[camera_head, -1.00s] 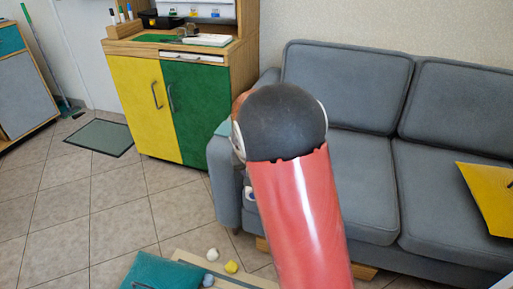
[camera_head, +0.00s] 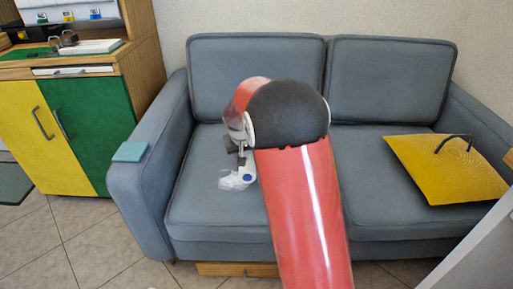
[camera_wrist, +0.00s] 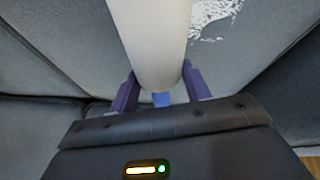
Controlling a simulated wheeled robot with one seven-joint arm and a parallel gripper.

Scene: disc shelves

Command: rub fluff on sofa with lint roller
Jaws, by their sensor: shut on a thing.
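The grey sofa (camera_head: 345,180) fills the middle of the head view. A patch of white fluff (camera_head: 233,181) lies on its left seat, just left of my red arm. It also shows at the top of the wrist view (camera_wrist: 212,12). My gripper (camera_wrist: 157,90) has its purple fingers shut on the white lint roller (camera_wrist: 155,35), which points away towards the top of the wrist view. The roller is beside the fluff in that picture; I cannot tell whether it touches the seat. My arm hides most of the gripper in the head view.
A yellow cushion (camera_head: 440,172) with a dark curved thing on it lies on the right seat. A small teal item (camera_head: 130,151) rests on the left armrest (camera_head: 150,185). A yellow and green cabinet (camera_head: 95,125) stands at the left. Tiled floor (camera_head: 85,240) is clear in front of it.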

